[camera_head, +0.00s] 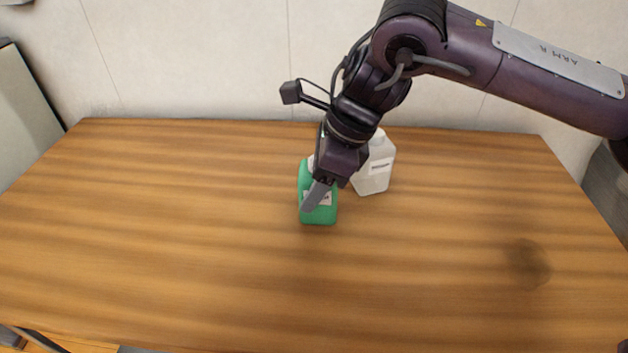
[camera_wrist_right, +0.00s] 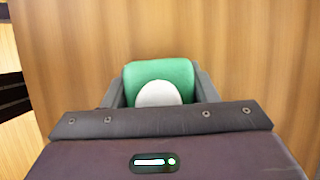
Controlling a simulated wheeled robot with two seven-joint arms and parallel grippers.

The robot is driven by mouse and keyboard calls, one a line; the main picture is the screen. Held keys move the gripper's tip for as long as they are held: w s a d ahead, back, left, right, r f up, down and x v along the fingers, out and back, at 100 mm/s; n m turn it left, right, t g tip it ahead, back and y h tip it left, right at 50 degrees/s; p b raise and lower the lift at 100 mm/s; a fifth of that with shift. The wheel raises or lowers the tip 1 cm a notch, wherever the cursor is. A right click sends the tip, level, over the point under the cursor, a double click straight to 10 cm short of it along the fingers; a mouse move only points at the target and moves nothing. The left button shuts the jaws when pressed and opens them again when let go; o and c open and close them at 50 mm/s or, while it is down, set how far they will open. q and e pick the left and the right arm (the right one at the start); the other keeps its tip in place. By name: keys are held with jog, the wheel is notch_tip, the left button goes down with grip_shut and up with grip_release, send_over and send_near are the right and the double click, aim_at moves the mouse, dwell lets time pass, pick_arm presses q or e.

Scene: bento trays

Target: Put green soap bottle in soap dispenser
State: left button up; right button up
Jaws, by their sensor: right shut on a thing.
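The green soap bottle (camera_head: 318,214) stands upright near the middle of the wooden table, with a pale label on its front. My right gripper (camera_head: 315,196) comes down from above and is shut on it, one grey finger across its front. In the right wrist view the green bottle (camera_wrist_right: 158,75) with its round white cap (camera_wrist_right: 159,94) sits between the two fingers. I cannot tell whether the bottle is touching the table or slightly raised. No soap dispenser can be made out for certain. My left gripper is not in view.
A whitish translucent bottle (camera_head: 373,176) with a label stands just behind and right of the green one, partly hidden by my right arm.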

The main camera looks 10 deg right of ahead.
jog(key=o, duration=1.2)
jog(key=shift+c, duration=0.2)
